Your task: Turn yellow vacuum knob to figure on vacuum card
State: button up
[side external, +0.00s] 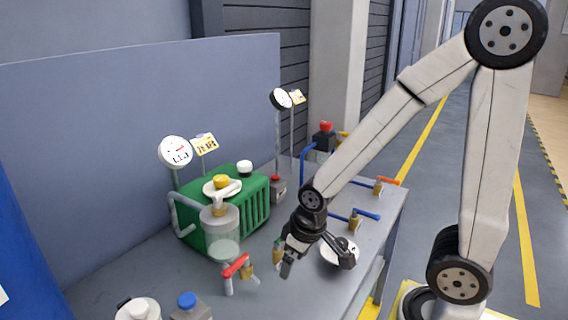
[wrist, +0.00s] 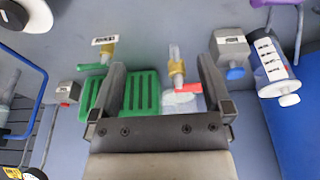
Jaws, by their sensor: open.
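My gripper (side external: 317,262) is open and empty above the bench, right of the red-handled valve. In the wrist view its two fingers (wrist: 161,70) stand wide apart, with part of the green unit and the red-handled valve showing between them. A yellow knob (side external: 221,182) sits above a white disc on top of the green unit, well left of my gripper. Another small yellow part (side external: 343,136) shows behind the red-capped dark container; I cannot tell which is the vacuum knob. Yellowish cards stand beside the front gauge (side external: 204,144) and the rear gauge (side external: 297,97); their print is unreadable.
The green unit (side external: 250,205) stands behind a clear cylinder (side external: 221,232). The red-handled valve (side external: 236,266) is at the front. Blue-handled (side external: 365,215) and orange-handled (side external: 387,181) valves lie to the right. The front gauge (side external: 175,152) and rear gauge (side external: 280,98) stand on posts.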

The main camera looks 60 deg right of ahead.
dwell(0.3)
jog(key=n+t+y, duration=0.2)
jog(key=t, duration=1.1)
send_near(228, 181)
jog(key=w+a+f, duration=0.1)
jog(key=w+f, duration=0.1)
jog(key=w, duration=0.2)
jog(key=shift+d+n+t+y, duration=0.4)
jog(key=shift+d+t+y, duration=0.2)
jog(key=shift+t+y, duration=0.45)
jog(key=shift+w, duration=0.15)
jog(key=shift+x, duration=3.85)
jog(key=shift+a, duration=0.1)
